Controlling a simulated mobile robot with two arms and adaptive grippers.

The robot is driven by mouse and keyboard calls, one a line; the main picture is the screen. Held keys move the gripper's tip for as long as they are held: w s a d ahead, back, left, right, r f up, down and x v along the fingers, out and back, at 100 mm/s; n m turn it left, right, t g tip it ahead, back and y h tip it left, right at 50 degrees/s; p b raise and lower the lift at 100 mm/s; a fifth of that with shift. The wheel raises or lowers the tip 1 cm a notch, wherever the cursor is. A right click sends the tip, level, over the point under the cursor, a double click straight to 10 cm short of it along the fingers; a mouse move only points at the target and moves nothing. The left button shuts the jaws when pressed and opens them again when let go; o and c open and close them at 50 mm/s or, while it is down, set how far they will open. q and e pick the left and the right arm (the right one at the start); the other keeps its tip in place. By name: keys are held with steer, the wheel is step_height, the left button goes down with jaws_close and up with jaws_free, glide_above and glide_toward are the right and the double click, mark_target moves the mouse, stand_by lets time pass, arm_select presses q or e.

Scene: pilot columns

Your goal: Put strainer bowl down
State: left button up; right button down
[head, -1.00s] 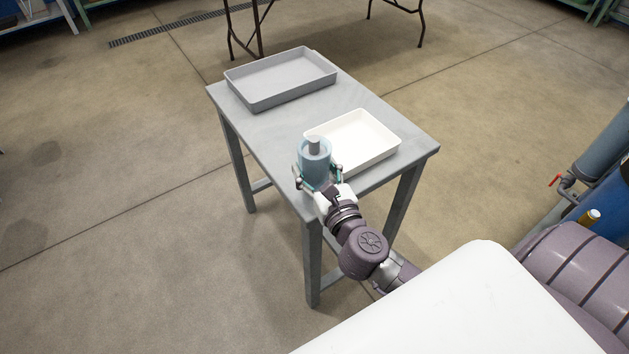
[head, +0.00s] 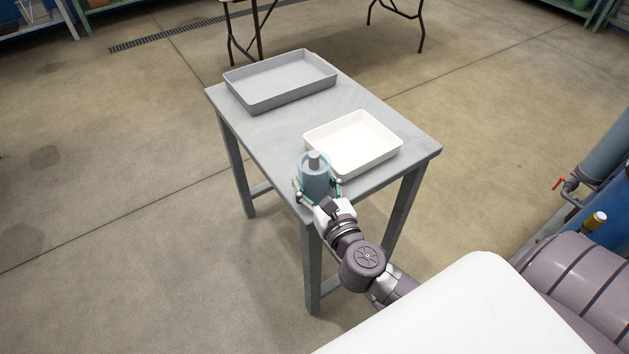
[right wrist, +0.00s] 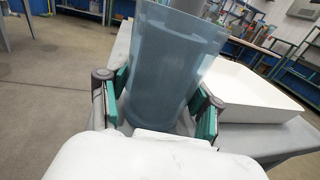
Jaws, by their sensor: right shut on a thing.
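The strainer bowl (head: 315,180) is a translucent blue, cup-like vessel with a grey piece (head: 314,160) standing inside it. My right gripper (head: 319,188) is shut on it, with a finger on each side. The bowl is upright at the near left corner of the grey table (head: 262,135). I cannot tell whether its base touches the tabletop. In the right wrist view the bowl (right wrist: 170,70) fills the space between the green finger pads, tilted slightly in the picture. My left gripper is not in view.
A white tray (head: 388,158) lies just right of the bowl on the table. A larger grey tray (head: 262,103) lies at the far end. The tabletop between the grey tray and the bowl is clear. Pipes and a blue drum stand at the far right.

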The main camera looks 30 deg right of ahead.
steer(key=shift+f, duration=0.1)
steer(key=c, duration=0.5)
jaws_free()
steer(key=shift+r, duration=0.2)
